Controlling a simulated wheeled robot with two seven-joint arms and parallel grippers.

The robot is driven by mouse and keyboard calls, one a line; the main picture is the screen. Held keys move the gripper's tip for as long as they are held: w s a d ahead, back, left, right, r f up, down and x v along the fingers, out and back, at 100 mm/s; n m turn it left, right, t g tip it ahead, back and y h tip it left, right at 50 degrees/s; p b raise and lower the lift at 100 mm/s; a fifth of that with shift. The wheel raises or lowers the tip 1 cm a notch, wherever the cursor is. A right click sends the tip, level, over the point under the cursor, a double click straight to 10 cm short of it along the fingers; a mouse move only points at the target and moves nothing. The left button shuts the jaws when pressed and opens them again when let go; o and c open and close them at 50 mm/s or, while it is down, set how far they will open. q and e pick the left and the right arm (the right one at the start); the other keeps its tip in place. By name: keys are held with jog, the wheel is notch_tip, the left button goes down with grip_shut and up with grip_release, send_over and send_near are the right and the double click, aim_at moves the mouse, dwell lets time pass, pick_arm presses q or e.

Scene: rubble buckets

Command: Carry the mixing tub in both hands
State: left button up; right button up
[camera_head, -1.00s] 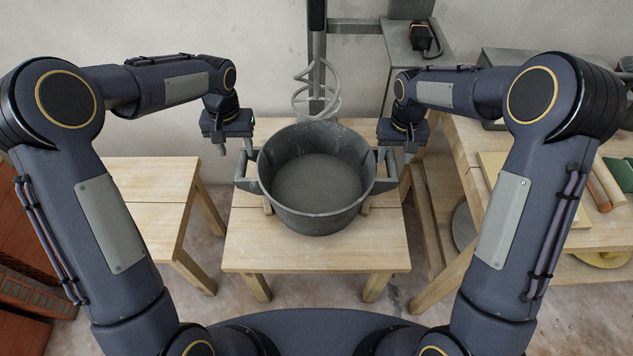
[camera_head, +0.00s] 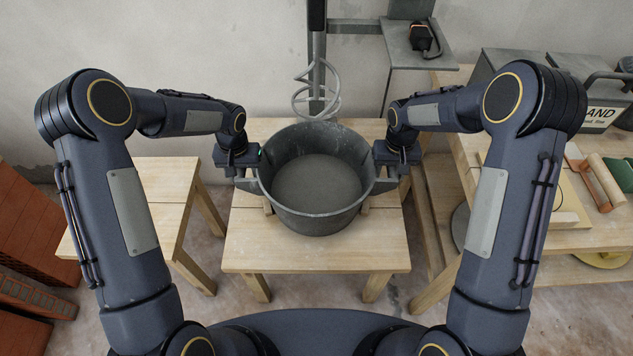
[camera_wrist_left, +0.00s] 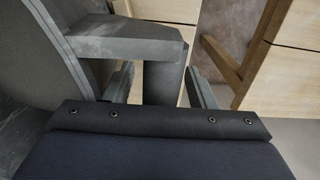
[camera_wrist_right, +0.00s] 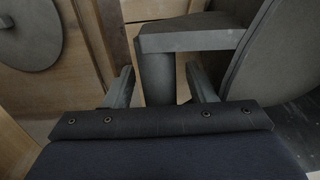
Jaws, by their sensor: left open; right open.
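The mixing tub (camera_head: 315,215) is a dark grey round tub with a side handle at left and right. It stands upright on a light wooden table (camera_head: 315,255), and grey material (camera_head: 317,183) shows inside. My left gripper (camera_head: 240,172) is at the tub's left handle. In the left wrist view the open fingers (camera_wrist_left: 160,88) stand on either side of the handle bar (camera_wrist_left: 163,80). My right gripper (camera_head: 398,170) is at the right handle. In the right wrist view its open fingers (camera_wrist_right: 160,85) stand on either side of that handle's bar (camera_wrist_right: 157,75). Gaps show beside both bars.
A mixer's spiral whisk (camera_head: 316,92) hangs just behind the tub. A lower wooden table (camera_head: 160,190) stands at left, and a workbench (camera_head: 570,240) with tools and a grey box at right. Red bricks (camera_head: 30,255) lie at far left.

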pick_arm(q)
grip_shut()
pick_arm(e)
grip_shut()
pick_arm(q)
jog(key=shift+r, duration=0.1)
dwell(0.9)
